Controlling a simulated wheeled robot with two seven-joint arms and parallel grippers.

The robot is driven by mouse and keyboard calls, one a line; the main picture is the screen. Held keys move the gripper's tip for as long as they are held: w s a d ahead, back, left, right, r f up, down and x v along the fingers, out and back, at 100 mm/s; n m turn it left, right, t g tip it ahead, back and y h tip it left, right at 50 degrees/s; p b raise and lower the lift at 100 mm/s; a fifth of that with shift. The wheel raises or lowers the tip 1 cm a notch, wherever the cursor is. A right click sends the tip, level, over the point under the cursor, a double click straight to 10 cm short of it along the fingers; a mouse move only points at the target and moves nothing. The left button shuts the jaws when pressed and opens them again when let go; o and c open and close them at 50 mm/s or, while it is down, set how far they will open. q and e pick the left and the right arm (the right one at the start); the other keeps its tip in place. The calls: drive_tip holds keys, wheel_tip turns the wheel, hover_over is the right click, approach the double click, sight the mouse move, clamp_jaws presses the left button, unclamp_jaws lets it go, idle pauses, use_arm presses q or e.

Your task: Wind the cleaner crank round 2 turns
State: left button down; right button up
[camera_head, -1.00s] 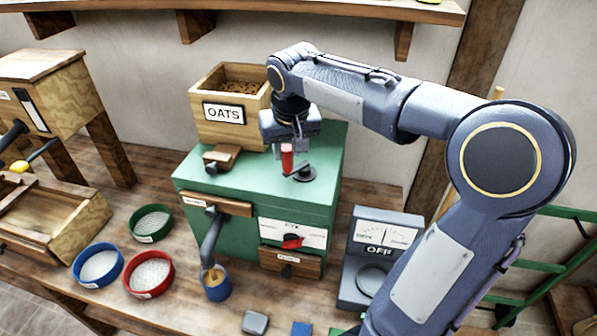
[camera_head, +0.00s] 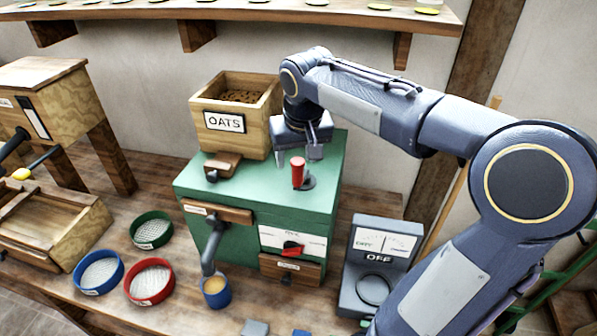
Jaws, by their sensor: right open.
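The cleaner is a green box (camera_head: 207,182) on the bench with a wooden hopper (camera_head: 198,109) labelled OATS on top. Its crank has an upright red handle (camera_head: 298,171) on a dark hub (camera_head: 309,183) on the green top. My right gripper (camera_head: 298,158) is open, pointing down, at the top of the red handle or just behind it. The handle shows clear in front of the fingers, and I cannot tell whether they touch it. My left gripper is not in view.
A blue cup (camera_head: 216,293) stands under the spout (camera_head: 212,245). Blue (camera_head: 77,281), red (camera_head: 150,304) and green (camera_head: 152,245) sieves lie to the left. A scale marked OFF (camera_head: 352,290) stands at right. A shelf (camera_head: 240,13) runs above.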

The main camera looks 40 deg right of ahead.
wheel_tip(320, 180, up, 3)
drive_tip(key=shift+r+p, duration=0.15)
drive_tip(key=shift+p, duration=0.95)
drive_tip(key=shift+r, duration=2)
drive_tip(key=shift+b, duration=0.3)
drive_tip(key=s+a+f+n+t+y+b, duration=0.1)
drive_tip(key=s+a+f+y+b, duration=0.1)
drive_tip(key=s+a+f, duration=0.5)
drive_tip(key=s+a+f+n+t+y+b, duration=0.1)
drive_tip(key=s+a+f+y+b, duration=0.1)
drive_tip(key=s+a+f, duration=0.4)
drive_tip(key=s+f+y, duration=0.1)
drive_tip(key=s+f, duration=0.4)
drive_tip(key=shift+a+f+n, duration=0.3)
drive_tip(key=shift+a, duration=0.1)
